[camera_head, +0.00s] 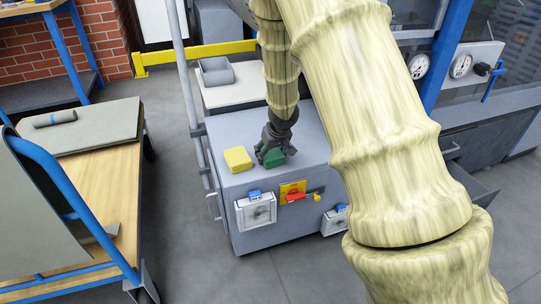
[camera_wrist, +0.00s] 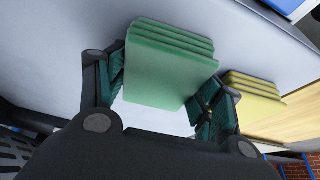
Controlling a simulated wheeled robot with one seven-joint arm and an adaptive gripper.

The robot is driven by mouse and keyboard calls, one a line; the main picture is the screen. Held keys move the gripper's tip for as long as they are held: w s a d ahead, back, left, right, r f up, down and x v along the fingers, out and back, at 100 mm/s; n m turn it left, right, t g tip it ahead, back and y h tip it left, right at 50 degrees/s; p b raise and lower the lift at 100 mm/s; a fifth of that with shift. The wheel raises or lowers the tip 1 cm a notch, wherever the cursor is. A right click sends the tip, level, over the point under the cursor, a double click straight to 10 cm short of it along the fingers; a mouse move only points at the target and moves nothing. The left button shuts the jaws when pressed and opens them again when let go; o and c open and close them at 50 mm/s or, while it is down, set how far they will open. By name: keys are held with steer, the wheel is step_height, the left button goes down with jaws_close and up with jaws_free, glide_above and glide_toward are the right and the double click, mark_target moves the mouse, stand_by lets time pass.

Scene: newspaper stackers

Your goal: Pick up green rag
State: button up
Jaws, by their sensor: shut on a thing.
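The green rag (camera_head: 275,157) is at my gripper on top of a grey cabinet in the head view. In the wrist view the green rag (camera_wrist: 168,65) looks like a folded stack of layers between the two fingers. My gripper (camera_head: 266,150) is shut on it; the fingers (camera_wrist: 160,95) lie on either side of the rag in the wrist view. The far end of the rag stays visible past the fingers. I cannot tell whether the rag is clear of the cabinet top.
A yellow rag (camera_head: 238,159) lies just left of my gripper on the grey cabinet (camera_head: 245,185). The cabinet front bears gauges and a red and yellow switch (camera_head: 293,193). A wooden cart (camera_head: 105,190) stands at left, with open floor (camera_head: 175,190) between.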

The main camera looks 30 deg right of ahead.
mark_target(271, 153)
step_height(271, 153, up, 4)
steer(key=p, duration=0.3)
steer(key=shift+f+p, duration=0.1)
steer(key=shift+p, duration=0.3)
steer(key=shift+s+a+f, duration=0.15)
steer(key=shift+s, duration=0.1)
steer(key=s+a+r, duration=0.2)
steer(key=s+a, duration=0.7)
steer(key=s, duration=0.4)
steer(key=w+a+r+n, duration=0.1)
steer(key=w+a, duration=0.2)
steer(key=a, duration=0.5)
steer(key=w+a+n, duration=0.1)
steer(key=w+a, duration=0.2)
steer(key=a, duration=0.5)
steer(key=w+d+p+v, duration=0.1)
steer(key=p+v, duration=1.3)
steer(key=p, duration=1.4)
steer(key=shift+w+r+y, duration=0.3)
steer(key=shift+r+y, duration=0.1)
steer(key=shift+r, duration=0.25)
